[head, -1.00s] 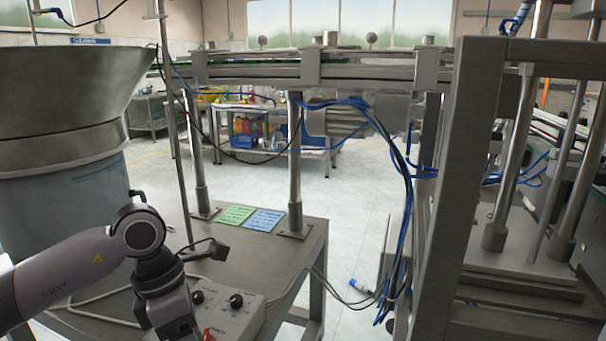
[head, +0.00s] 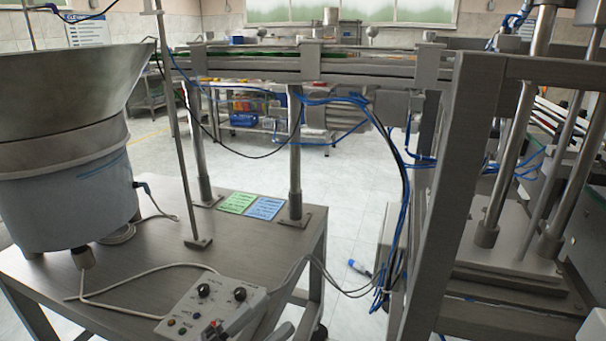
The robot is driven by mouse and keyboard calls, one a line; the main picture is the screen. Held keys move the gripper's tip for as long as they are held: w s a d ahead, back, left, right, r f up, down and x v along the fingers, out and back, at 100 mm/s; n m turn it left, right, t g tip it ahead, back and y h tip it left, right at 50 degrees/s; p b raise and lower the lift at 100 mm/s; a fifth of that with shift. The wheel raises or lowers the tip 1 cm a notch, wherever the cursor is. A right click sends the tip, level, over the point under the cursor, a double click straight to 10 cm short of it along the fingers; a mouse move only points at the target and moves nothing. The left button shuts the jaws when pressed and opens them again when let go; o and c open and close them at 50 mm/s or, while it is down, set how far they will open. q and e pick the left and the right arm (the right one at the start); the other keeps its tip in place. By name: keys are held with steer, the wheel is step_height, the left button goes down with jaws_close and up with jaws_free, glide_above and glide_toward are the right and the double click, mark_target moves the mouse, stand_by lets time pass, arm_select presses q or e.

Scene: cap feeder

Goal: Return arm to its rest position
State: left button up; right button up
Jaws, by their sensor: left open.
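My left gripper (head: 257,329) shows only as small grey parts at the bottom edge, by the front right corner of the control box (head: 208,304). Its fingers are apart and nothing shows between them. Most of the gripper and the rest of my left arm are out of the picture. Whether it touches the box cannot be told. My right gripper is not in view.
The large feeder bowl (head: 62,85) stands at left on the metal table (head: 150,245). Green and blue notes (head: 264,208) lie by the posts. A steel press frame (head: 440,210) with blue cables fills the right. A conveyor rail (head: 350,68) crosses above.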

arm_select(q)
steer(key=s+a+f+n+t+y+p, duration=0.2)
steer(key=a+f+n+y, duration=0.6)
steer(key=f+n+y, duration=0.3)
steer(key=s+a+f+n+g+y, duration=0.2)
steer(key=s+a+f+n+g, duration=0.1)
steer(key=s+f+n, duration=0.1)
steer(key=s+a+f+n+g+y+p, duration=0.1)
steer(key=s+a+f+n+g, duration=0.1)
steer(key=s+f, duration=0.5)
steer(key=shift+s+a+f+n+g+y, duration=0.25)
steer(key=shift+a+f+n+g+y, duration=0.15)
steer(key=shift+a+n, duration=0.55)
